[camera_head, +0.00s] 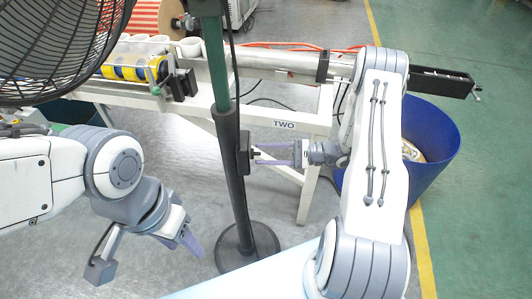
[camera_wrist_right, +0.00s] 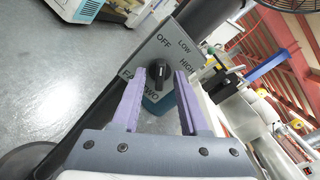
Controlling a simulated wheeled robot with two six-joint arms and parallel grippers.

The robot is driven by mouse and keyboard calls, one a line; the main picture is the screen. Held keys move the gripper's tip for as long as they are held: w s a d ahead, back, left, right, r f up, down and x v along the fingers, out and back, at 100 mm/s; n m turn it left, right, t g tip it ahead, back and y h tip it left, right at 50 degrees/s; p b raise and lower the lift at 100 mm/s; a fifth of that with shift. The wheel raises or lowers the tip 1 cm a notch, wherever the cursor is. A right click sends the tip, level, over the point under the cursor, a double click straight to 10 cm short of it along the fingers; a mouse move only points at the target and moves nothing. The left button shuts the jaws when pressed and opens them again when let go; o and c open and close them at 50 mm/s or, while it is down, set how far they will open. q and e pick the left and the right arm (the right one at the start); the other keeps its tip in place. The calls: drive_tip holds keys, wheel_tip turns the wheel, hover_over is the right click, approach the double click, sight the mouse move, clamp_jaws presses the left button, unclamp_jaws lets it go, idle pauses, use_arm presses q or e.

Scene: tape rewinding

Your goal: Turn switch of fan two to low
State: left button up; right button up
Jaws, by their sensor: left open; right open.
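The switch box of fan two (camera_head: 244,150) is fixed on the fan's dark pole. In the right wrist view its grey plate (camera_wrist_right: 180,45) reads OFF, LOW, HIGH and FAN TWO, with a black knob (camera_wrist_right: 160,69) in the middle. My right gripper (camera_head: 258,154) points left at the box; in the wrist view its open purple fingers (camera_wrist_right: 155,85) stand on either side of the knob, and I cannot tell whether they touch it. Which mark the knob points to is hard to tell. My left gripper (camera_head: 185,240) is open and empty, low at the left, away from the box.
The fan's black cage (camera_head: 60,45) fills the upper left, and its round base (camera_head: 248,246) stands on the grey floor. A white table marked TWO (camera_head: 290,124) is behind the pole. A blue bin (camera_head: 440,150) stands at the right, behind my right arm.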

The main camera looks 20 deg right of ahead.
clamp_jaws()
drive_tip(key=shift+m+p, duration=1.55)
drive_tip(key=shift+m, duration=2.35)
unclamp_jaws()
